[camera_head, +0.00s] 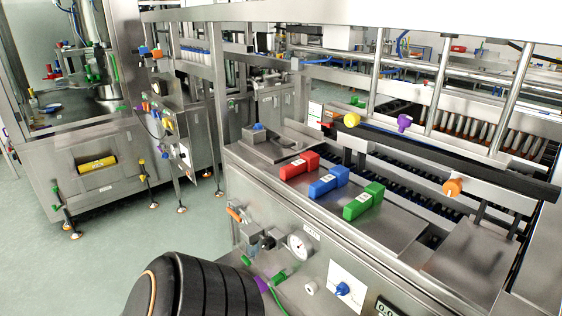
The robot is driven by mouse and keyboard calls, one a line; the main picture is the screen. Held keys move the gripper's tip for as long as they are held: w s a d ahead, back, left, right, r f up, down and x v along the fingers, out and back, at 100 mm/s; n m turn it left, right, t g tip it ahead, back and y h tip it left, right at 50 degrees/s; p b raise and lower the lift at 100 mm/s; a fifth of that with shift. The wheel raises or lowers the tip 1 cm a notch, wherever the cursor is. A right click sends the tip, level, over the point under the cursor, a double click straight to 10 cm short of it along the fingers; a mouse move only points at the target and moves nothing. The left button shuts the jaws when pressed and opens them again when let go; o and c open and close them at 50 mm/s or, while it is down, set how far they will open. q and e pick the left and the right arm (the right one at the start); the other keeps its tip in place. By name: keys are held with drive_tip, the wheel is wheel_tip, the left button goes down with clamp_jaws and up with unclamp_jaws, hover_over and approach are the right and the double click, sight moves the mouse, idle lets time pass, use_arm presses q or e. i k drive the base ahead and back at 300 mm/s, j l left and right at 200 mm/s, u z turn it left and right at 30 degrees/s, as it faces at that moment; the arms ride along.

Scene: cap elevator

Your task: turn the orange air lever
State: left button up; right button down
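A small orange lever (236,214) sits on the air fittings at the left front corner of the steel machine (330,222). It is left of a round white pressure gauge (299,245) and above a grey valve block (250,239). The lever is small in the view, so its exact angle is hard to tell. A dark ribbed part, likely of my own arm, fills the bottom edge below the lever, apart from it in the picture. Neither of my grippers shows.
Red (299,166), blue (328,183) and green (363,201) blocks stand on the machine top. An orange knob (452,187) is on the right rail. A blue knob (343,289) and green fittings (279,280) are on the front. Floor (130,235) left of the machine is clear.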

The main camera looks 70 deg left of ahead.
sight(231, 210)
drive_tip(key=u, duration=1.15)
drive_tip(key=j+u, duration=0.2)
drive_tip(key=u, duration=0.3)
drive_tip(key=j+u, duration=0.25)
drive_tip(key=u, duration=0.25)
drive_tip(key=i+l, duration=0.05)
